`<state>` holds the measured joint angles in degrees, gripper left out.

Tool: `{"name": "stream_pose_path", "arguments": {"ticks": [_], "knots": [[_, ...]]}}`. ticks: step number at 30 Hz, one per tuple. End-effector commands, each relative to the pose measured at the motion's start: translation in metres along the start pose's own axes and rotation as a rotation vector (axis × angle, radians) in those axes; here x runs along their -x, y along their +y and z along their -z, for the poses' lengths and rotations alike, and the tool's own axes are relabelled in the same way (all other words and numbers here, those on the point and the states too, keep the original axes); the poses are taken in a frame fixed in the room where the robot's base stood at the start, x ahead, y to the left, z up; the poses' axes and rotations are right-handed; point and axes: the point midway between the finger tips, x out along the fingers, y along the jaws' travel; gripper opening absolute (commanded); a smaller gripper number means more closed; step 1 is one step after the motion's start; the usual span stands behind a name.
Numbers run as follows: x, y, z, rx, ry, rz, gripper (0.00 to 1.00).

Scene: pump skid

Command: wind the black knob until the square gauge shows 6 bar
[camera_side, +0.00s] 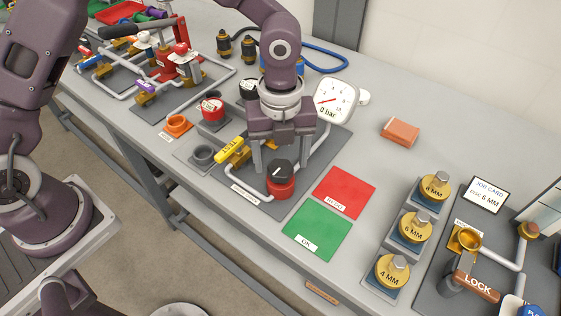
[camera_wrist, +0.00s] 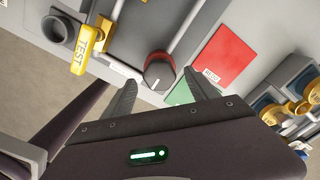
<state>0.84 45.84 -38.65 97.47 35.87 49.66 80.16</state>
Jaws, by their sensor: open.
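The black knob (camera_side: 281,170) sits on a red round base at the front of a grey plate. In the wrist view the knob (camera_wrist: 159,72) shows a pale line on its face. The white square gauge (camera_side: 336,98) stands behind it and reads "0 bar", with its needle at the low left end of the scale. My gripper (camera_side: 280,163) is open above and just behind the knob in the side view. In the wrist view its two fingers (camera_wrist: 161,80) are spread with the knob between and beyond their tips. I see no contact.
A yellow TEST handle (camera_side: 233,150) and a grey socket (camera_side: 203,155) lie left of the knob. Brass-topped weights (camera_side: 414,228) stand further right. An orange block (camera_side: 400,131) lies behind.

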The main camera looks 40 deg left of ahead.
Motion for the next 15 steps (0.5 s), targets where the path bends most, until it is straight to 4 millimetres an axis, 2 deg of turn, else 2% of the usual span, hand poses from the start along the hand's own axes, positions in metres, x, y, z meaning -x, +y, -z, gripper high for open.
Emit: {"name": "stream_pose_path", "arguments": {"ticks": [4,12,15], "knots": [[-0.018,0.001,0.000,0.001,0.000,-0.002,0.68],[-0.021,0.001,0.000,0.002,-0.001,-0.001,0.68],[-0.020,0.001,0.000,0.003,-0.001,-0.001,0.48]]}}
